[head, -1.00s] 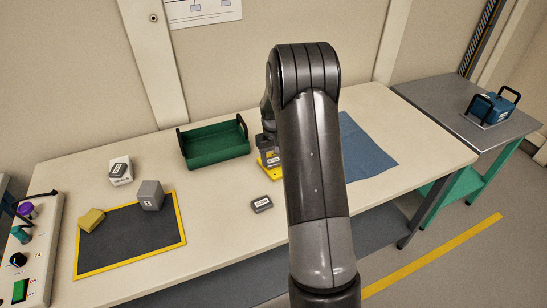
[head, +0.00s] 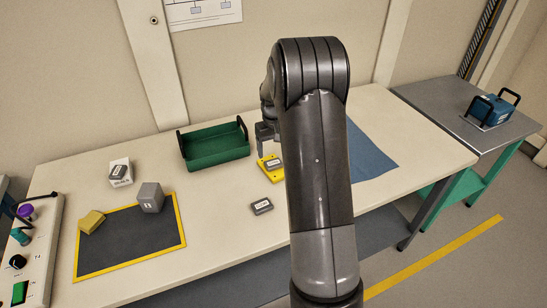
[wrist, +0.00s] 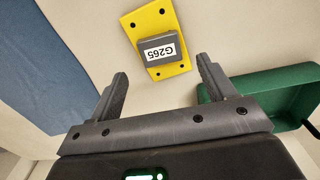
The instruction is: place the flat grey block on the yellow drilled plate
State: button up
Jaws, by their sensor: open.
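A flat grey block (wrist: 158,48), labelled G265, lies on the yellow drilled plate (wrist: 150,18) in the wrist view, with yellow and drilled holes showing around it. In the head view the block (head: 274,163) sits on the plate (head: 276,178), left of my arm, which hides the plate's right part. My gripper (wrist: 162,68) is open and empty; its two fingers are clear of the block and apart from it. In the head view my gripper (head: 265,145) is above and behind the plate.
Another small grey labelled block (head: 262,206) lies on the table in front of the plate. A green tray (head: 215,158) stands close by on the left, and a blue mat (head: 368,155) lies on the right. A dark yellow-edged mat (head: 130,245) and a larger grey block (head: 150,197) are further left.

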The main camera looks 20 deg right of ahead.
aim_at(273, 163)
notch_tip(273, 163, up, 6)
jog(key=r, duration=0.1)
jog(key=s+a+r+t, duration=0.3)
jog(key=s+a+r, duration=0.6)
jog(key=s+r, duration=0.55)
jog(key=s+a+t, duration=0.1)
jog(key=s+a, duration=0.2)
jog(key=s, duration=0.6)
jog(key=s+a+t, duration=0.1)
jog(key=s+a, duration=0.2)
jog(key=s, duration=0.7)
jog(key=shift+t, duration=0.3)
jog(key=shift+f, duration=0.1)
